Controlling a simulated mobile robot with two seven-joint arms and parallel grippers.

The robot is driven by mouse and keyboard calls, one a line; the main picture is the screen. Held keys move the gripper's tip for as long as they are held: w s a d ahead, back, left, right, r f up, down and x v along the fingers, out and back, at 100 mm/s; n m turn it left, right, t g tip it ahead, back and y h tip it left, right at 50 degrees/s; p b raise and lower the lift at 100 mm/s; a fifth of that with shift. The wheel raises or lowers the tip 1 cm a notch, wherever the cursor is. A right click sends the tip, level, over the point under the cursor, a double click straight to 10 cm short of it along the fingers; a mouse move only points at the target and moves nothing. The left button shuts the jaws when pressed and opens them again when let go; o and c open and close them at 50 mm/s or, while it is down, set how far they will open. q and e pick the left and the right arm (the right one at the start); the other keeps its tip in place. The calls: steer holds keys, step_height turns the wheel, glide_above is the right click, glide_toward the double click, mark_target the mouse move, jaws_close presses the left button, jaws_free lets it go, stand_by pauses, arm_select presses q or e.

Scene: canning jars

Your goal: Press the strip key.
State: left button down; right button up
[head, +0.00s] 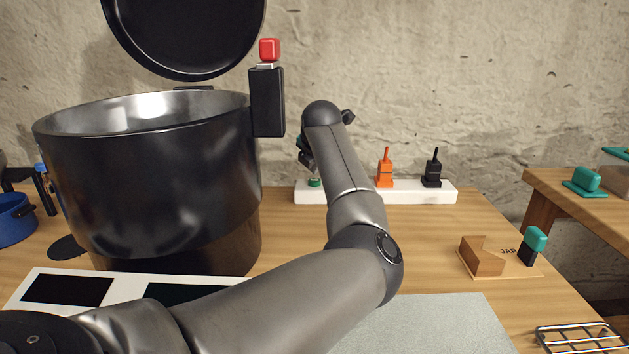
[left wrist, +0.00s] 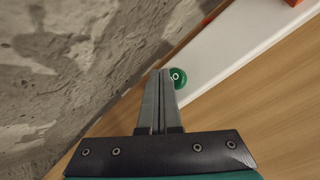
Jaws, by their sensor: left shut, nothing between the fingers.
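A white power strip (head: 345,196) lies along the back of the wooden table against the wall, and it also shows in the left wrist view (left wrist: 232,50). Its round green key (head: 314,182) is at the strip's left end; in the left wrist view the key (left wrist: 178,77) carries a pale ring mark. My left gripper (head: 308,166) is above that end, seen partly behind my arm. In the left wrist view my left gripper (left wrist: 160,73) is shut and empty, its fingertips beside the key; whether they touch it I cannot tell. My right gripper is not in view.
An orange plug (head: 385,170) and a black plug (head: 432,169) stand in the strip. A large black pot (head: 150,180) with a raised lid (head: 185,35) stands left of my arm. A wooden block marked JAR (head: 482,256) and a wire rack (head: 580,338) are at right.

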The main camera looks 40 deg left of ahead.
arm_select(q)
steer(key=shift+f, duration=0.1)
stand_by(0.3)
steer(key=shift+f+b, duration=0.3)
steer(key=shift+f, duration=0.1)
steer(key=shift+f+b, duration=0.3)
steer(key=shift+f, duration=0.2)
stand_by(0.8)
steer(key=shift+r+p, duration=0.65)
steer(key=shift+r, duration=0.3)
